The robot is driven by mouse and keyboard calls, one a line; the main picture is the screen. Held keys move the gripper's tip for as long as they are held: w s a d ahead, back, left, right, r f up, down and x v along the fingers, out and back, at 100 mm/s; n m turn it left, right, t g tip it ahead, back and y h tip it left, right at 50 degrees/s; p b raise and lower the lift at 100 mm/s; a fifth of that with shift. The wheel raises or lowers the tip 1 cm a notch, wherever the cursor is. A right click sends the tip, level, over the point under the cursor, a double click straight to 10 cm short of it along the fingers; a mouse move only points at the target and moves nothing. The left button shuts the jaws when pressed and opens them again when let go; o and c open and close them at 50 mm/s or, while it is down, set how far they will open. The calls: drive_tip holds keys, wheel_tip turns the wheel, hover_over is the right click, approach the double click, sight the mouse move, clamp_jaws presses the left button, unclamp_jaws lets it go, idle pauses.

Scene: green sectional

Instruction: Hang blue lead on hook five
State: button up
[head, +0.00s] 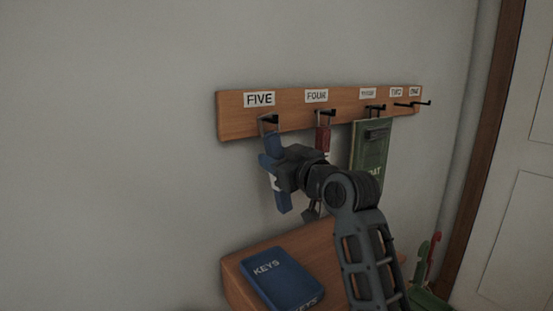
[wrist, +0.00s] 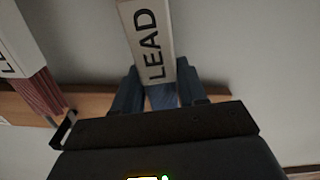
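The blue lead (head: 283,199) hangs down in front of the wall below hook five (head: 270,120), with its upper blue part close under the hook. My gripper (head: 273,165) is around its middle; the wrist view shows the blue strap (wrist: 161,96) between my two fingers (wrist: 160,88), with a white tag (wrist: 150,45) reading LEAD. A small ring or loop shows at hook five, but I cannot tell whether it is over the hook. In the wrist view, my gripper body hides hook five.
The wooden rail (head: 235,117) carries labels FIVE to ONE. A red lead (head: 322,138) hangs at hook four and a green bag (head: 370,146) at hook three, close to my arm. Below, a blue KEYS box (head: 279,278) lies on a wooden surface (head: 233,272). The wall to the left is clear.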

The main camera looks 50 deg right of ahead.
drive_tip(key=o, duration=0.5)
drive_tip(key=shift+c, duration=0.2)
